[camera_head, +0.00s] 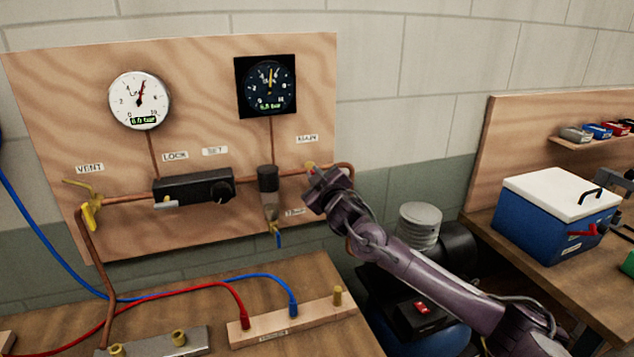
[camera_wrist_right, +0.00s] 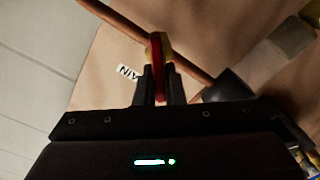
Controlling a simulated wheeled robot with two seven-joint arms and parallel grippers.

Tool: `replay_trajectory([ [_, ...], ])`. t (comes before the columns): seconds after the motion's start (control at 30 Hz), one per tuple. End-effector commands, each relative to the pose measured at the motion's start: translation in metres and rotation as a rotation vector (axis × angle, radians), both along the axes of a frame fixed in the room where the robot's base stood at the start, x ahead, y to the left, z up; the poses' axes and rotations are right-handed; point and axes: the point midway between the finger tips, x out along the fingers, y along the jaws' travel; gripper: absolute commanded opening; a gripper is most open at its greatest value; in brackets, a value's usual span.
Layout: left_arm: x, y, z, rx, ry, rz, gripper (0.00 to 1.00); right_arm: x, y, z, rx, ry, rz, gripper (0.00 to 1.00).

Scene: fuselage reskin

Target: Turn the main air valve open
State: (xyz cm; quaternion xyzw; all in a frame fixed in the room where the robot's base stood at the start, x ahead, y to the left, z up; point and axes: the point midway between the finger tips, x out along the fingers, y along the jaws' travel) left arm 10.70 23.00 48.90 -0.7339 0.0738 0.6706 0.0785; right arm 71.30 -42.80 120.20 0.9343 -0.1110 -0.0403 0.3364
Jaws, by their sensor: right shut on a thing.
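The main air valve sits on the copper pipe at the right of the wooden panel, below the MAIN label (camera_head: 307,139). The handle runs up to the yellow valve body (camera_wrist_right: 165,47) on the pipe. My left gripper is not in view.
Two gauges (camera_head: 140,100) (camera_head: 268,87) both read 6.0 bar. A black regulator block (camera_head: 190,188), a dark filter (camera_head: 268,179) and a yellow vent valve (camera_head: 90,215) share the panel. A blue cooler (camera_head: 555,222) stands at right. Hoses cross the bench.

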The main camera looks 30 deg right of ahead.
Motion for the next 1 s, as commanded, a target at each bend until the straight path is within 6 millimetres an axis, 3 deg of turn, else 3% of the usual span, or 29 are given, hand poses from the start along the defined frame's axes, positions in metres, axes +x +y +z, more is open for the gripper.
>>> replay_trajectory([
  [0.6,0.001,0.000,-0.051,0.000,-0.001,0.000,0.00,0.001,0.006,-0.011,-0.561,0.134,0.003,0.00],
  [1.0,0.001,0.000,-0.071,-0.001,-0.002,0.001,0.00,0.001,0.007,-0.014,-0.803,0.193,0.005,0.00],
])
